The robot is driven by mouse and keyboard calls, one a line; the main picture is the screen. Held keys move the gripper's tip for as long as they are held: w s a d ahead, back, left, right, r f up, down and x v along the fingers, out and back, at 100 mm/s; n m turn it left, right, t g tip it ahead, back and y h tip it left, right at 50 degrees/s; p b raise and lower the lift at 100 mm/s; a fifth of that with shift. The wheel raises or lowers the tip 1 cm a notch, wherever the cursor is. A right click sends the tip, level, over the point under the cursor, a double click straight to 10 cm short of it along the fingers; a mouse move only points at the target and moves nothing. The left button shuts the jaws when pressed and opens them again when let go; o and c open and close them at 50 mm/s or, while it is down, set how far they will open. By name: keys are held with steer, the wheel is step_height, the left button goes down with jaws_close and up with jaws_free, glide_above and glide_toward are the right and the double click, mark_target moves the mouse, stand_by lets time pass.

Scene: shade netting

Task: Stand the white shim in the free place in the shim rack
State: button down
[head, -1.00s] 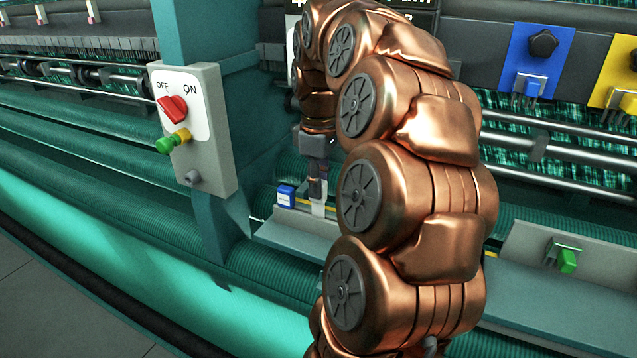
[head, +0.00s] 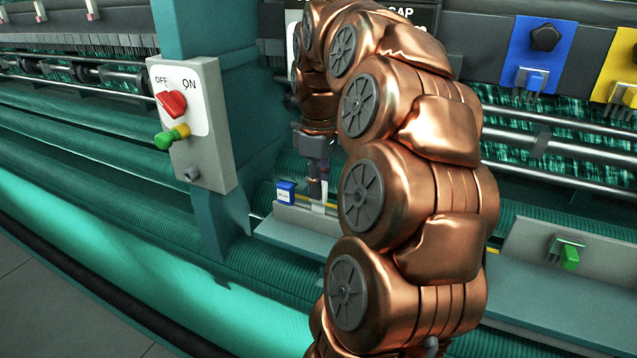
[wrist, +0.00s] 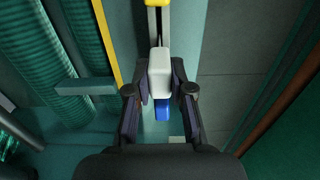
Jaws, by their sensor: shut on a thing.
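The white shim (wrist: 160,75) is between the two fingertips of my gripper (wrist: 160,92) in the wrist view. The gripper is shut on it. In the head view my gripper (head: 317,183) points down over the pale rack (head: 300,229), and only a small part of the white shim (head: 319,204) shows there. A blue block with a white label (head: 286,192) stands on the rack just left of the gripper; blue also shows just below the shim in the wrist view (wrist: 162,110). My arm hides the rack's right part. I cannot tell whether the shim touches the rack.
A grey switch box (head: 198,125) with a red knob and a green-yellow button stands left of my arm. A green clip (head: 567,256) sits on a pale ledge at the right. Blue (head: 540,55) and yellow (head: 617,72) plates hang at upper right. Green netting rollers run below.

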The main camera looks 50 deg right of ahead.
steer(key=shift+f+b, duration=0.9)
steer(key=shift+f, duration=0.55)
stand_by(0.4)
steer(key=c, duration=0.9)
jaws_free()
steer(key=shift+c, duration=0.2)
steer(key=shift+r, duration=0.1)
steer(key=shift+r, duration=3.65)
